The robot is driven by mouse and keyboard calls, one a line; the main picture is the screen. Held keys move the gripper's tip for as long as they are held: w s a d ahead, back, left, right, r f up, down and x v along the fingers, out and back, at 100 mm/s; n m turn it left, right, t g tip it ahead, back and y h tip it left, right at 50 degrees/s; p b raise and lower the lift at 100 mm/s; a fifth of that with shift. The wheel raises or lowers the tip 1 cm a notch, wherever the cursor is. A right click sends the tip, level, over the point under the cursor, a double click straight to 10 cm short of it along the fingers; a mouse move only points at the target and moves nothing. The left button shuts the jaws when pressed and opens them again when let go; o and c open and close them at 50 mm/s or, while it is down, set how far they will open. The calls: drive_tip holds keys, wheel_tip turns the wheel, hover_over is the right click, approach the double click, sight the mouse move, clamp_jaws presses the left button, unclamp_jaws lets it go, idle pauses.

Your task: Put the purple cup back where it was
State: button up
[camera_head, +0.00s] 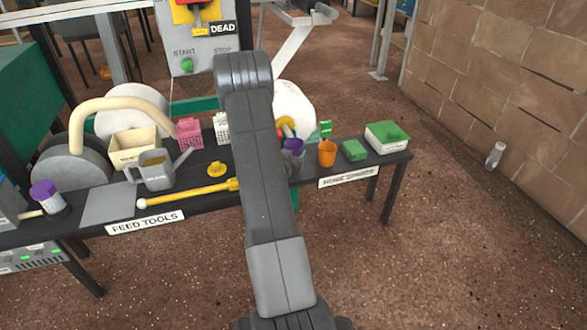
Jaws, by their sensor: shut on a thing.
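The purple cup (293,145) shows just right of my arm, at the right part of the dark bench, left of an orange cup (327,153). My gripper (293,160) is mostly hidden behind my own arm. A dark grey part of it shows right at the purple cup, and it is shut on the cup. The cup's lower part is covered, so I cannot tell whether it touches the bench top.
A bottle (495,155) stands by the wall. The floor in front is clear.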

drive_tip(key=shift+f+b, duration=0.7)
drive_tip(key=shift+f, duration=1.3)
drive_tip(key=shift+f, duration=0.15)
drive_tip(key=o, duration=1.1)
drive_tip(key=shift+o, duration=0.2)
drive_tip(key=shift+s+a+r, duration=0.1)
drive_tip(key=shift+s+r, duration=0.1)
drive_tip(key=shift+r, duration=0.05)
drive_tip(key=p+v, duration=0.2)
drive_tip(key=v, duration=0.9)
drive_tip(key=shift+s+p, duration=0.25)
drive_tip(key=shift+p, duration=0.1)
drive_tip(key=shift+a, duration=0.1)
